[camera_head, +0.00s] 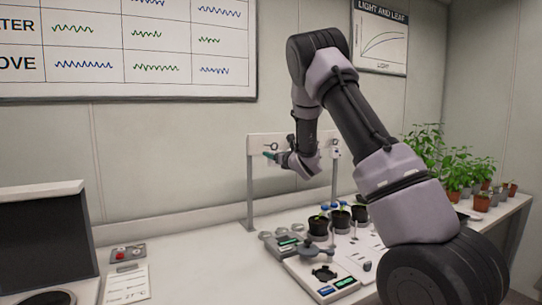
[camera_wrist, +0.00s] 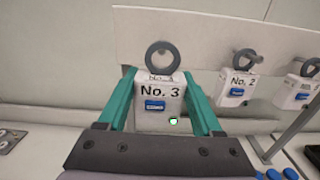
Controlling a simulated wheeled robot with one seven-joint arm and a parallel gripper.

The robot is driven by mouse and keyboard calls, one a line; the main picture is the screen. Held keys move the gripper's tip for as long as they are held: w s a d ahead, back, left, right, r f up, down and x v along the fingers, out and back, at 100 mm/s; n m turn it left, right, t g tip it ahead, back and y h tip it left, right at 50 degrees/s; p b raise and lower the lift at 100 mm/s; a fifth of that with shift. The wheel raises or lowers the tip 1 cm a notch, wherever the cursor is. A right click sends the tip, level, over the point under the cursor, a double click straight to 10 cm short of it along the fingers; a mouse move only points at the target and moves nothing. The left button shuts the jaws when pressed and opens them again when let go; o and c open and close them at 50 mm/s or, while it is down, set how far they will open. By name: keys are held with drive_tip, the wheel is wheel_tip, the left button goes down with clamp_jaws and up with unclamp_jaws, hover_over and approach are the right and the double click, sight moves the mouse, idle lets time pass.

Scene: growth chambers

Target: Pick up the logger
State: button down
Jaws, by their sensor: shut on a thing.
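A white logger marked No. 3 (camera_wrist: 158,110), with a blue label, a small green light and a grey ring on top, is between the teal fingers of my gripper (camera_wrist: 159,80) in the wrist view. The fingers are shut on its two sides. Its ring is in front of the pale rack board (camera_wrist: 210,38); I cannot tell whether it still hangs on a peg. In the head view my gripper (camera_head: 270,156) is at the left part of the rack, and the held logger is too small to make out.
Loggers No. 2 (camera_wrist: 238,90) and another (camera_wrist: 296,92) hang to the right on the rack. Below, the bench holds a tray with dark pots (camera_head: 318,226) and small devices. Green potted plants (camera_head: 455,165) stand at the right. The bench front left of the tray is partly clear.

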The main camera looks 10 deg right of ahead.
drive_tip(key=v, duration=1.5)
drive_tip(key=shift+w+r, duration=0.1)
drive_tip(key=w+a+g, duration=0.1)
drive_tip(key=w+a, duration=0.2)
drive_tip(key=w, duration=0.6)
drive_tip(key=w+a+g, duration=0.1)
drive_tip(key=w+a, duration=0.2)
drive_tip(key=w, duration=0.6)
drive_tip(key=shift+f+g+h, duration=0.3)
drive_tip(key=shift+f+h, duration=0.05)
drive_tip(key=shift+h, duration=0.05)
drive_tip(key=shift+w, duration=0.25)
idle(0.5)
